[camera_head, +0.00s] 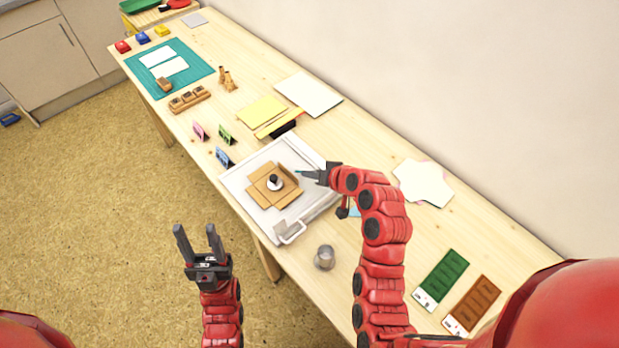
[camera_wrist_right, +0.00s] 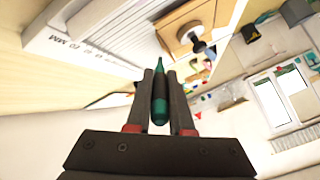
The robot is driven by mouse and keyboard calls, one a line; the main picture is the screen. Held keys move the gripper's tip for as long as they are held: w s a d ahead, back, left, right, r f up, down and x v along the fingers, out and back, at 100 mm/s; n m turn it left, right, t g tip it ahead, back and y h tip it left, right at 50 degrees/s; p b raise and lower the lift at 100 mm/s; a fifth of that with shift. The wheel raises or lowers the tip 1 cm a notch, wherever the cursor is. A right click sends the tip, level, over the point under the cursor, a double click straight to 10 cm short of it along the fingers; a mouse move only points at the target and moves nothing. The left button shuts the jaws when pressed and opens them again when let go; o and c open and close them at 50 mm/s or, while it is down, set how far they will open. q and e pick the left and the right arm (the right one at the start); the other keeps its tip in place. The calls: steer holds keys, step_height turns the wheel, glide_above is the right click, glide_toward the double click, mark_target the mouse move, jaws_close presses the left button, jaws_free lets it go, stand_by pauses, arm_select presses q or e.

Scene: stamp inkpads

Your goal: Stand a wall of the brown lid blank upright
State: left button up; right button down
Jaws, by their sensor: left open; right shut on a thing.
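The brown lid blank (camera_head: 259,196) lies on a pale grey board (camera_head: 236,179) near the middle of the table. Its flaps spread out around a square middle; how far any wall is tilted is too small to tell. A dark-knobbed weight with a pale base (camera_head: 274,183) stands on its middle. My right gripper (camera_head: 304,174) is just right of the blank, shut on a green pointed tool (camera_wrist_right: 158,100). The tool's tip points towards the blank in the right wrist view (camera_wrist_right: 172,27). My left gripper (camera_head: 194,238) is open and empty, over the floor left of the table.
A metal cup (camera_head: 325,257) stands right of the board, near the front edge. Small standing cards (camera_head: 224,157) are left of the board. Yellow sheets (camera_head: 262,111) and white paper (camera_head: 308,93) lie behind.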

steer(key=shift+w+d+r+p, duration=0.2)
steer(key=shift+r+p, duration=0.45)
steer(key=shift+r, duration=1.25)
steer(key=shift+w+d+r+p, duration=0.15)
steer(key=shift+r+p, duration=0.5)
steer(key=shift+r, duration=1.2)
steer(key=shift+s, duration=0.1)
